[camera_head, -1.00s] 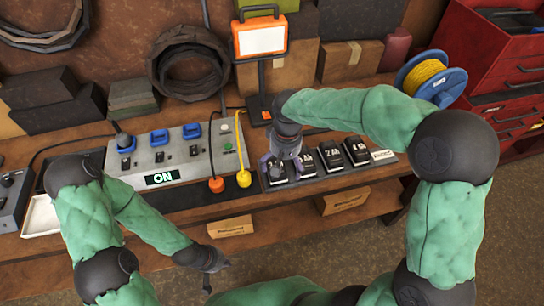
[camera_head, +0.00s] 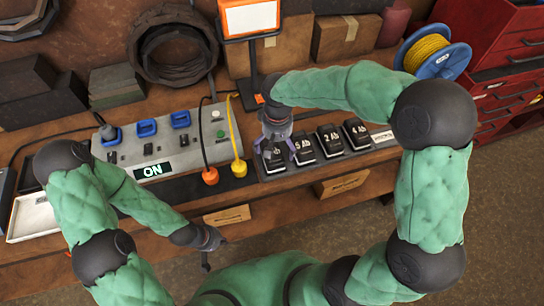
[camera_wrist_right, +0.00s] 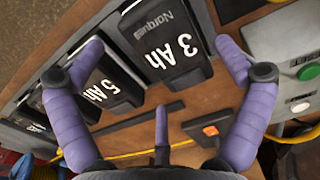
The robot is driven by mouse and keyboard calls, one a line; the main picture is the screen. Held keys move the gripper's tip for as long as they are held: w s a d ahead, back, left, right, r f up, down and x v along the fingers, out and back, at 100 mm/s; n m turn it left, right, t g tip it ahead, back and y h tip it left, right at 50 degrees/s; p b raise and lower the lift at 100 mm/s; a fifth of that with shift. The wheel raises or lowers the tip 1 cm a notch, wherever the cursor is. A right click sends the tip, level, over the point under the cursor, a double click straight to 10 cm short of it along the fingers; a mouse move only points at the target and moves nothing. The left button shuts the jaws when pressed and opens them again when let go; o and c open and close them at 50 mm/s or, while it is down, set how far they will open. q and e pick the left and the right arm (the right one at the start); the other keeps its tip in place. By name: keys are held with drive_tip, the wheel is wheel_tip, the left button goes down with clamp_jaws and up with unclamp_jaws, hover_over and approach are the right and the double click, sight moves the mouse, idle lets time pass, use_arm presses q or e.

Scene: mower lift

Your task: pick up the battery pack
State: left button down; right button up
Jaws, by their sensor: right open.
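Several black battery packs with white labels stand in a row on a grey rack at the front of the workbench. They are the 3 Ah pack (camera_wrist_right: 163,38) under my right gripper, then the 5 Ah pack (camera_head: 302,150), the 2 Ah pack (camera_head: 330,142) and the 4 Ah pack (camera_head: 357,134). My right gripper (camera_head: 279,148) points down over the 3 Ah pack and partly hides it in the head view. Its purple fingers (camera_wrist_right: 159,47) are spread wide in the wrist view, with nothing held. My left gripper (camera_head: 212,244) hangs low in front of the bench; its fingers are unclear.
A grey power box (camera_head: 158,138) with a lit ON display stands left of the rack. A work lamp (camera_head: 250,20) rises behind the rack, and a yellow cable reel (camera_head: 432,58) stands at back right. A white tray (camera_head: 32,216) lies at far left.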

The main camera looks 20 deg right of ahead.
sight(276, 150)
wheel_tip(276, 150, down, 4)
drive_tip(key=shift+a+f+b, duration=0.15)
drive_tip(key=shift+f+b, duration=0.05)
drive_tip(key=shift+b, duration=0.55)
drive_tip(key=shift+r, duration=0.1)
drive_tip(key=c, duration=1.5)
